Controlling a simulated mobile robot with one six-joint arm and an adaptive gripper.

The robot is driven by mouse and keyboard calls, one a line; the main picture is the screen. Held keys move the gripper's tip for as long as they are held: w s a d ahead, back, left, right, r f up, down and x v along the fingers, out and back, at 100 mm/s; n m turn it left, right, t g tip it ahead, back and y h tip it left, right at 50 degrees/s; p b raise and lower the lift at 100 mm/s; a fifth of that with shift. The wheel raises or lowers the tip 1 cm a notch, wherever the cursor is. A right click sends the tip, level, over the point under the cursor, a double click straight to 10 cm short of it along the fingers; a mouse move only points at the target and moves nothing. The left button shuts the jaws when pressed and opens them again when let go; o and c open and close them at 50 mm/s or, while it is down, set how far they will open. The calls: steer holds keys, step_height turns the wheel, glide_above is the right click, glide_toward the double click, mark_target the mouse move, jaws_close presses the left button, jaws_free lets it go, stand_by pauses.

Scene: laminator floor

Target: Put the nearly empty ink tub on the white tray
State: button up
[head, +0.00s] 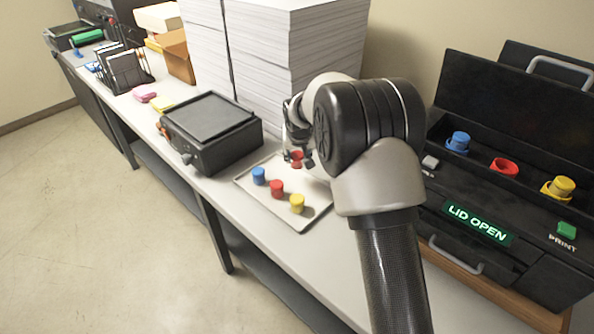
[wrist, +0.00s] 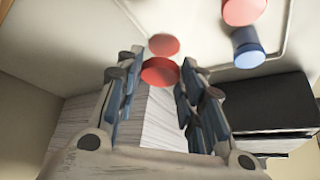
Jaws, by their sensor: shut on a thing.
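My gripper (head: 298,150) is shut on a red ink tub (head: 296,156), held at the fingertips over the far part of the white tray (head: 277,168). The held tub also shows between the fingers in the wrist view (wrist: 160,72), with a second red disc just beyond it. I cannot tell whether it touches the tray or how much ink it has. A blue tub (head: 259,176), another red tub (head: 277,189) and a yellow tub (head: 297,204) stand upright on the tray.
The open printer (head: 480,190) at right holds a blue tub (head: 458,142), a yellow tub (head: 560,187) and a red ring (head: 504,167) that looks empty. Tall paper stacks (head: 270,60) stand behind the tray. A black laminator (head: 211,130) sits to its left.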

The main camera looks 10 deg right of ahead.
mark_target(298, 165)
step_height(298, 165, down, 6)
steer(key=shift+r+b, duration=0.15)
steer(key=shift+b, duration=0.65)
steer(key=o, duration=1.1)
